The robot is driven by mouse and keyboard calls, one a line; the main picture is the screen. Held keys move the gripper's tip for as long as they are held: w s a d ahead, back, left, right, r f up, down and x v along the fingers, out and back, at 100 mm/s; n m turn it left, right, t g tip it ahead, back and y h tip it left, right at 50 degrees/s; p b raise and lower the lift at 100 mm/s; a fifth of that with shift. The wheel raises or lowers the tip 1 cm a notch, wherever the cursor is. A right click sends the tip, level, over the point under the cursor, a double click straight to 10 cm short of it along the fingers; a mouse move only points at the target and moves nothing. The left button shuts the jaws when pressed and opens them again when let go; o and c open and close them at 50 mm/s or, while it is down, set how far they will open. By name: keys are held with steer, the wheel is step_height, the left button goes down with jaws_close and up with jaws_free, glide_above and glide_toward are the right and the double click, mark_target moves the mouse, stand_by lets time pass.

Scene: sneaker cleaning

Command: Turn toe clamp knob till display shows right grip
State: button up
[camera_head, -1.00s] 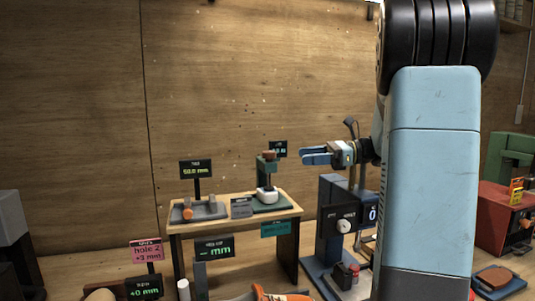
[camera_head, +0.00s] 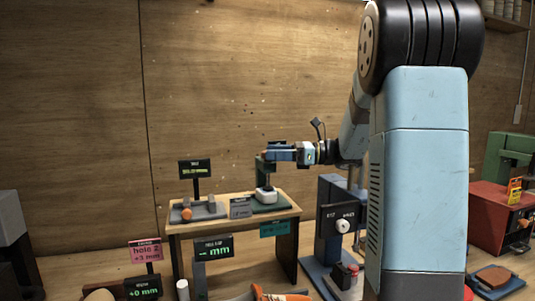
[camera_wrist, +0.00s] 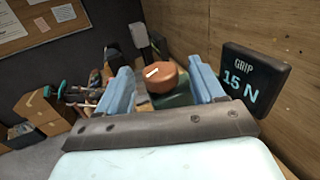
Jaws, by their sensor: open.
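The toe clamp is a green stand (camera_head: 261,171) at the right end of the small wooden table. Its round orange-brown knob (camera_wrist: 161,77), with a pale mark on top, shows in the wrist view; in the head view my gripper hides it. My gripper (camera_head: 276,152) is at the top of the clamp. In the wrist view its two blue fingers (camera_wrist: 163,84) are open, one on each side of the knob, with gaps showing. I cannot tell how deep the knob sits between them. The black grip display (camera_wrist: 255,79), right of the fingers, reads 15 N.
The small table (camera_head: 235,212) also bears a grey fixture (camera_head: 199,211) with a display on a post (camera_head: 195,169). A blue-grey machine (camera_head: 329,213) stands to its right. The wooden wall (camera_wrist: 290,50) is close on the right in the wrist view.

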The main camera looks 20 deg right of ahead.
steer(key=shift+x, duration=1.2)
steer(key=c, duration=0.9)
steer(key=shift+g, duration=0.3)
steer(key=shift+c, duration=0.2)
